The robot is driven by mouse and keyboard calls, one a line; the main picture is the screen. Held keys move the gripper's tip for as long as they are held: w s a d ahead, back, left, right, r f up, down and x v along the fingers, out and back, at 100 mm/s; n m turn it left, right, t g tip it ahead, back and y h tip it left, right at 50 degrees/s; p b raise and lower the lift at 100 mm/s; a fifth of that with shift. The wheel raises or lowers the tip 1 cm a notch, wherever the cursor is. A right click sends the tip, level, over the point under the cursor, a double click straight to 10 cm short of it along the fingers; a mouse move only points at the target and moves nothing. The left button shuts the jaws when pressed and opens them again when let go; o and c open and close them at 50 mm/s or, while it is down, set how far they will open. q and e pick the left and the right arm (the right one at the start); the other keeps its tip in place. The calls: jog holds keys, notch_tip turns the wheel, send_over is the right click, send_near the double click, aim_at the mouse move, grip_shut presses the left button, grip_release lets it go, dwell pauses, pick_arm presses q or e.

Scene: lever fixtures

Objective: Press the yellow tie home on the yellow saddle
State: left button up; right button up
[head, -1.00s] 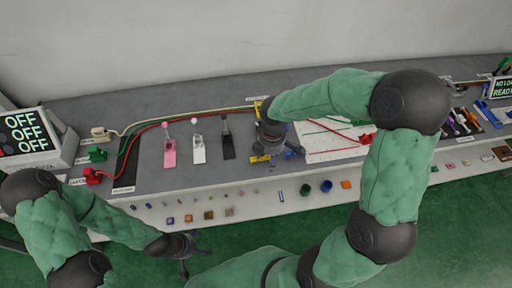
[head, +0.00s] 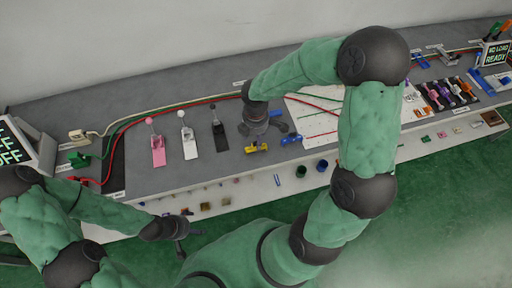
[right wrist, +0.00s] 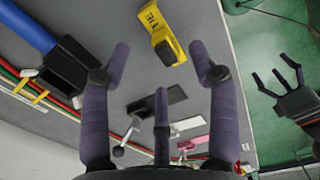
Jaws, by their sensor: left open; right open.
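A yellow piece marked TIE (right wrist: 160,32) lies on the grey bench in the right wrist view, beyond my fingertips; it also shows in the head view (head: 256,148). Two small yellow pieces at the cables (right wrist: 40,97), in the right wrist view, look like the yellow saddle; most of it is hidden in the head view. My right gripper (head: 265,127) is open and empty, low over the bench, just behind the yellow tie; its spread fingers fill the right wrist view (right wrist: 160,75). My left gripper (head: 184,237) is open and empty in front of the bench.
Pink (head: 158,150), white (head: 190,145) and black (head: 220,138) lever fixtures stand left of my right gripper. A blue piece (head: 291,139) lies right of the tie. A black block (right wrist: 70,66) with a blue bar (right wrist: 25,27) is near the cables. A white board (head: 318,118) lies to the right.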

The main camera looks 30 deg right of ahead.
notch_tip(320, 180, down, 5)
jog(key=shift+s+b, duration=0.1)
jog(key=shift+b, duration=1)
jog(key=shift+r, duration=0.1)
jog(key=c, duration=1)
